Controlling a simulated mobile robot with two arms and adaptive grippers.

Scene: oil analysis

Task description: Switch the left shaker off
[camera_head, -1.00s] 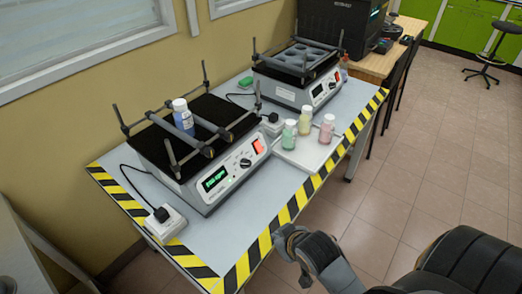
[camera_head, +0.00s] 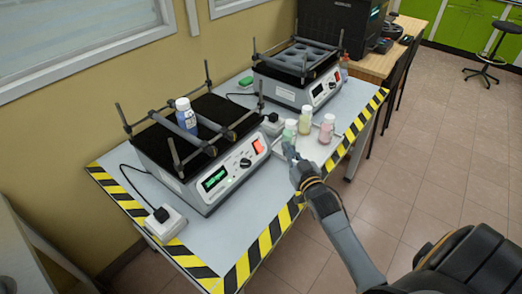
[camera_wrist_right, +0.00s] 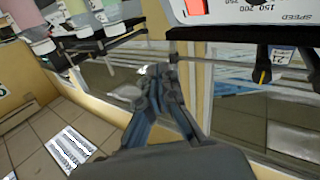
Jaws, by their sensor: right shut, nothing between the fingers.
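The left shaker (camera_head: 172,184) stands on the table with its black platform up. Its display (camera_head: 214,178) is lit green, and a red switch (camera_head: 258,146) sits at the right end of its front panel. A blue-labelled bottle (camera_head: 186,117) stands between the platform's bars. My right gripper (camera_head: 289,150) is shut and empty, to the right of the red switch and apart from it, near the bottles. In the right wrist view, upside down, the gripper (camera_wrist_right: 152,72) shows below the shaker's front, with the red switch (camera_wrist_right: 194,8) at the top. My left gripper is not in view.
A second shaker (camera_head: 320,94) stands behind. A tray (camera_head: 310,160) with green, yellow and pink bottles lies right of the left shaker, close to my right gripper. A power plug block (camera_head: 166,222) is at the near left. The striped front edge (camera_head: 262,245) is clear.

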